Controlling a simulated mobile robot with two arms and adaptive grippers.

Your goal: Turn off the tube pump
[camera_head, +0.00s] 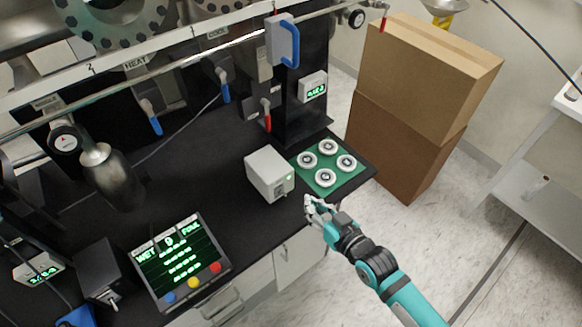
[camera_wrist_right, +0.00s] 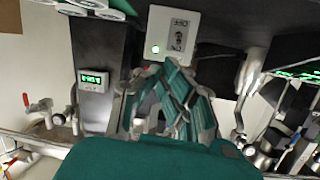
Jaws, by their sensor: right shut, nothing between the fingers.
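A small white box (camera_head: 269,174) with a lit green light on its front side stands on the black bench top near the front edge. I cannot tell the switch's position. My right gripper (camera_head: 310,203) is shut and empty, just right of and in front of the box, apart from it in the head view. In the right wrist view its fingers (camera_wrist_right: 166,75) point toward the box face. My left gripper is not in view.
A green pad (camera_head: 333,163) with several white round pieces lies right of the box. A control panel (camera_head: 181,262) with coloured buttons is at the front left. Blue and red valve handles hang behind. Stacked cardboard boxes (camera_head: 428,75) stand at the right; floor is free in front.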

